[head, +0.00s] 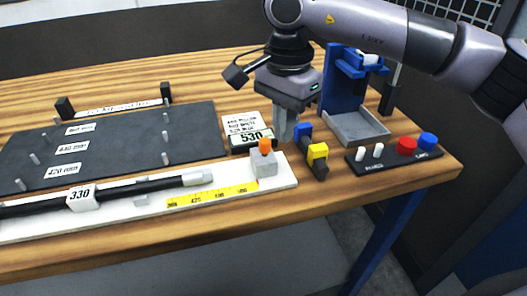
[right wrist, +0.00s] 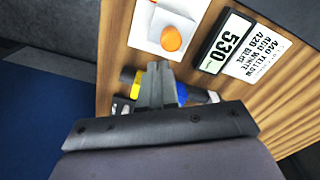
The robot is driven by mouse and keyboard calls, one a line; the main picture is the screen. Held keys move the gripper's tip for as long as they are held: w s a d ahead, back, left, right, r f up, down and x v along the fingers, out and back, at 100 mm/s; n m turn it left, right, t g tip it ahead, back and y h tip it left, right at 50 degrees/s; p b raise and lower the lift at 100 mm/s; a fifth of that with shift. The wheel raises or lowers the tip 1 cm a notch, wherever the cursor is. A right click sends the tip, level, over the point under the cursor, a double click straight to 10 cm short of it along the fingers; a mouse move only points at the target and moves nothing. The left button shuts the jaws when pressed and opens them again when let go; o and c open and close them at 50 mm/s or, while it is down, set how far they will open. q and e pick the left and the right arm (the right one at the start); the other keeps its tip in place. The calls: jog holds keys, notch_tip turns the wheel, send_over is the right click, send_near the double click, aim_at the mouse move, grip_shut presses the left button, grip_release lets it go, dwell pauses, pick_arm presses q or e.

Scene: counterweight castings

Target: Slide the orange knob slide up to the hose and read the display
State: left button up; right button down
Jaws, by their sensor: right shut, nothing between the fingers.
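The orange knob (head: 265,146) stands on a pale slide block (head: 264,168) near the right end of a white rail. The knob also shows in the right wrist view (right wrist: 171,39). The black hose (head: 140,186) with a grey end lies along the rail, tagged 330. A clear gap separates its end from the slide. The display (head: 252,138) behind the slide reads 530; it is also in the right wrist view (right wrist: 228,42). My right gripper (head: 284,138) is shut and empty, pointing down just right of and behind the knob, apart from it. My left gripper is not in view.
A yellow scale (head: 210,196) lies along the rail. Blue and yellow pieces (head: 317,152) on a dark bar stand right of the slide. Further right are a grey tray with a blue stand (head: 343,85) and a panel of red, blue and white pegs (head: 395,156). A dark pegged board (head: 110,137) lies left.

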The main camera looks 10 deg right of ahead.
jog(key=shift+f+b, duration=1)
jog(key=shift+f, duration=0.5)
jog(key=shift+a, duration=0.2)
jog(key=shift+s+a+f+p, duration=0.15)
jog(key=shift+a+p, duration=0.2)
jog(key=shift+a, duration=1.85)
jog(key=shift+s+a+r+p, duration=0.1)
jog(key=shift+a+p, duration=0.25)
jog(key=shift+a, duration=1.85)
jog(key=shift+s+a+f, duration=0.1)
jog(key=shift+a, duration=0.15)
jog(key=shift+d, duration=0.15)
notch_tip(320, 180, up, 7)
jog(key=p, duration=0.4)
jog(key=shift+w+r+p, duration=0.2)
jog(key=shift+p, duration=0.15)
